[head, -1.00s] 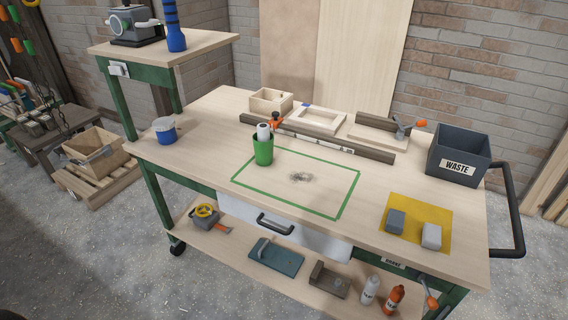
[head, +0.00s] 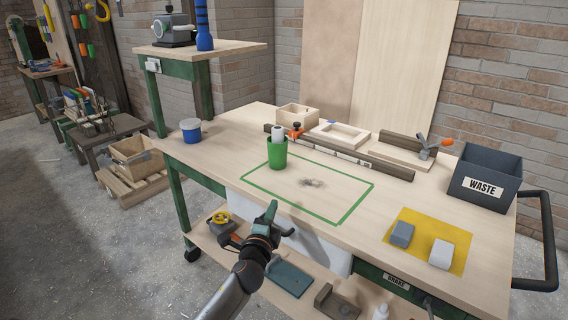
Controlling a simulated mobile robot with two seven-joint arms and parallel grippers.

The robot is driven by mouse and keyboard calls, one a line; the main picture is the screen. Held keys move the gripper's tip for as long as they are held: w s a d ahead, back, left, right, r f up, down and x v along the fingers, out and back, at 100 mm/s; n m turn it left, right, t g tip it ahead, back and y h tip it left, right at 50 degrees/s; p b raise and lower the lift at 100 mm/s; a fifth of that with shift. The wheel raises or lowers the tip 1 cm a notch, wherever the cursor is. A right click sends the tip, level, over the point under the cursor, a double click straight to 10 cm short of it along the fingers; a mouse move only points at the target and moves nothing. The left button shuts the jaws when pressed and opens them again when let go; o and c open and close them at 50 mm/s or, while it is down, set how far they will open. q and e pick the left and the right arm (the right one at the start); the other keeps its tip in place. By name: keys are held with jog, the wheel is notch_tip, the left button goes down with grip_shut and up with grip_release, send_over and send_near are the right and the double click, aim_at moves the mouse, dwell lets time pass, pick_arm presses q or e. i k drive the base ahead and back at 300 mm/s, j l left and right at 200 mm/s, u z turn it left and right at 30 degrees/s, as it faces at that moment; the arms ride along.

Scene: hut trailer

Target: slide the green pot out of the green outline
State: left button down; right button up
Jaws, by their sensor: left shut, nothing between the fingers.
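The green pot (head: 277,154) stands upright on the workbench with a white roll-like item (head: 279,133) sticking out of its top. It is at the back left corner of the green outline (head: 355,206) and hides that corner; I cannot tell how much of its base is inside. My left gripper (head: 268,211) is shut and empty, in front of the bench's near edge. In the picture it is below the pot and apart from it. My right gripper is not in view.
A dark smudge (head: 312,183) lies inside the outline. A blue tub (head: 191,130) stands to the left, with bare bench between. Behind the pot are a wooden box (head: 296,116) and a long rail (head: 350,154). A waste bin (head: 484,179) and yellow mat (head: 452,238) are at right.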

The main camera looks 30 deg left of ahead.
aim_at(278, 153)
jog(key=i+j, duration=0.3)
jog(key=i, duration=0.15)
jog(key=i+j, duration=0.35)
jog(key=j, duration=0.2)
jog(key=z, duration=0.05)
